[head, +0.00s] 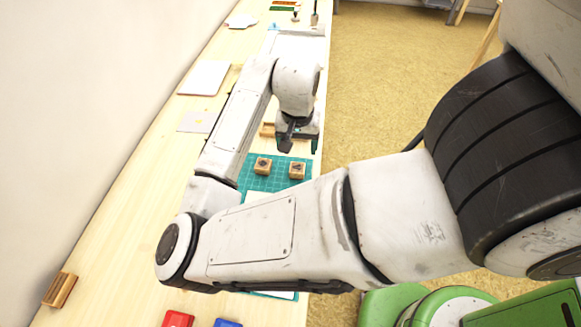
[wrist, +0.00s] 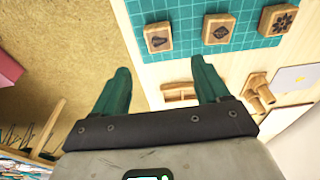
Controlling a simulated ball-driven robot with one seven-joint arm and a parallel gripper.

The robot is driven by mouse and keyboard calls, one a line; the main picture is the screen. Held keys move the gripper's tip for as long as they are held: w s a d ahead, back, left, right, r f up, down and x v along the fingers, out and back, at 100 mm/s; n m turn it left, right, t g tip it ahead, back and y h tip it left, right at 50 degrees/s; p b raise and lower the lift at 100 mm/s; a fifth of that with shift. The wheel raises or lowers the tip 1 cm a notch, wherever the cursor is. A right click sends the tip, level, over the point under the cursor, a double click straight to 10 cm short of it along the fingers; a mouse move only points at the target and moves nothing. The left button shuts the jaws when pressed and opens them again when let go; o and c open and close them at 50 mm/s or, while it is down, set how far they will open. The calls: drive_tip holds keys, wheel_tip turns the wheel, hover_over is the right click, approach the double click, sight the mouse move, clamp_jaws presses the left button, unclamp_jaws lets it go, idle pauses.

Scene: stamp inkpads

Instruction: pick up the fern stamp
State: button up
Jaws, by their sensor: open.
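Wooden block stamps lie on a teal cutting mat (wrist: 190,10). In the wrist view the left stamp (wrist: 158,37) has a small dark wedge-like mark, the middle stamp (wrist: 220,28) a dark diamond-like mark, and the right stamp (wrist: 277,19) a larger dark petal- or frond-like mark. I cannot tell for certain which is the fern stamp. Two stamps show in the head view (head: 262,166) (head: 297,170). My gripper (wrist: 160,64) is open and empty, apart from all of them. In the head view my gripper (head: 299,146) hangs just beyond the stamps.
A small wooden piece (wrist: 178,92) shows between my fingers in the wrist view, with wooden pegs (wrist: 259,92) to its right. A red pad (head: 178,319) and a blue pad (head: 227,323) sit at the near edge. A wooden block (head: 59,289) lies by the wall.

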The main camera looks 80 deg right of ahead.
sight(297, 168)
drive_tip(key=f, duration=0.4)
drive_tip(key=shift+d, duration=0.35)
drive_tip(key=shift+f, duration=2.65)
drive_tip(key=shift+c, duration=0.3)
drive_tip(key=c, duration=1.1)
